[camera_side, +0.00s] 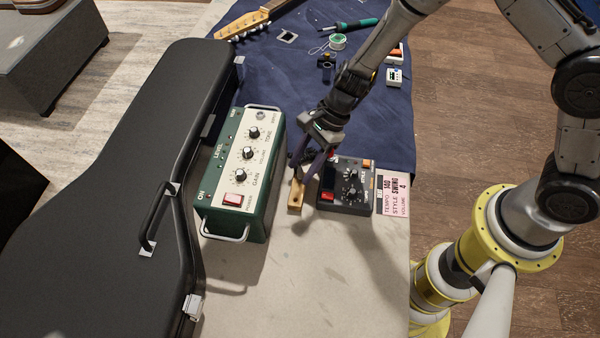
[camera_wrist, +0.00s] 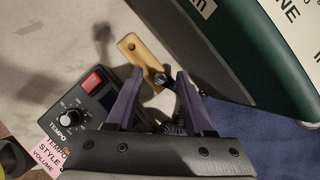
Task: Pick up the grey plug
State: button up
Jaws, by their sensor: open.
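A small dark grey piece, apparently the grey plug (camera_wrist: 161,79), shows in the wrist view at the near end of a wooden block (camera_wrist: 139,58). My gripper (camera_wrist: 161,76) is open, with one dark purple finger on each side of that piece. I cannot tell whether either finger touches it. In the side view my gripper (camera_side: 303,172) points down at the wooden block (camera_side: 295,201), between the green amplifier and the dark pedal. The fingers mostly hide the plug there.
The green amplifier (camera_side: 226,178) stands close on the left. The dark tempo pedal (camera_side: 343,203) and a pink card (camera_side: 392,193) lie close on the right. A black guitar case (camera_side: 110,190) lies farther left. The pale table front (camera_side: 300,290) is clear.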

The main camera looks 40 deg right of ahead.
grip_shut()
jog(key=shift+r, duration=0.1)
dwell(0.5)
jog(key=shift+r, duration=0.6)
jog(key=s+d+r, duration=0.3)
jog(key=s+r, duration=0.3)
jog(key=r, duration=0.2)
jog(key=s+d+r, duration=0.4)
jog(key=s+r, duration=0.2)
jog(key=r, duration=0.1)
jog(key=shift+r, duration=0.35)
jog(key=shift+d, duration=0.1)
